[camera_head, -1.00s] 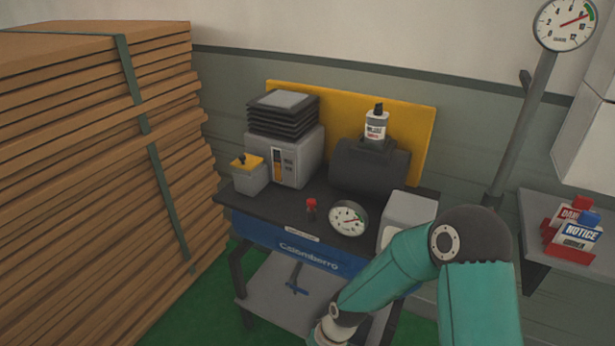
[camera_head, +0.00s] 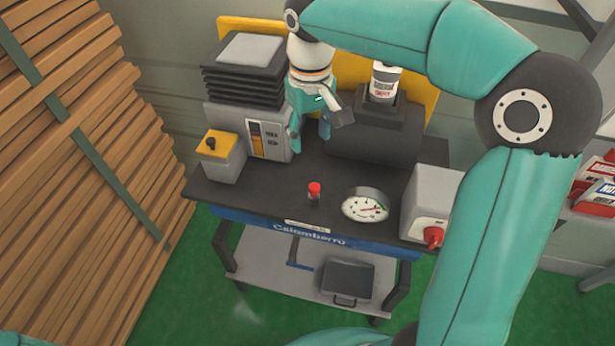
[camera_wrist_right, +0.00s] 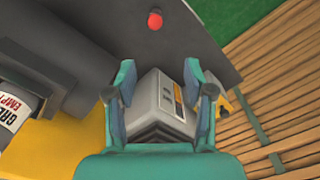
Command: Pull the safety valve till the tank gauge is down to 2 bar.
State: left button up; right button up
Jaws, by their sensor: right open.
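The small valve with a red cap (camera_head: 314,193) stands upright near the front edge of the cart top, left of the round white gauge (camera_head: 366,205). The gauge needle points to the right; its figures are too small to read. My right gripper (camera_head: 318,126) is open and empty, above the back of the cart, behind the valve and apart from it. In the right wrist view the red cap (camera_wrist_right: 154,20) lies beyond the open fingers (camera_wrist_right: 159,68). The dark tank-like body (camera_head: 372,145) stands at the back right. My left gripper is out of view.
A grey machine with black bellows (camera_head: 243,95) and a yellow-topped box (camera_head: 219,156) stand left on the cart. A grey box with a red knob (camera_head: 433,237) is at the right. Stacked boards (camera_head: 75,190) rise at the left. The cart top around the valve is clear.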

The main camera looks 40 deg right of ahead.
aim_at(315, 186)
jog(key=f, duration=1)
jog(key=d+f, duration=0.1)
jog(key=f, duration=0.4)
jog(key=shift+s+f, duration=0.35)
jog(key=shift+c, duration=0.3)
grip_shut()
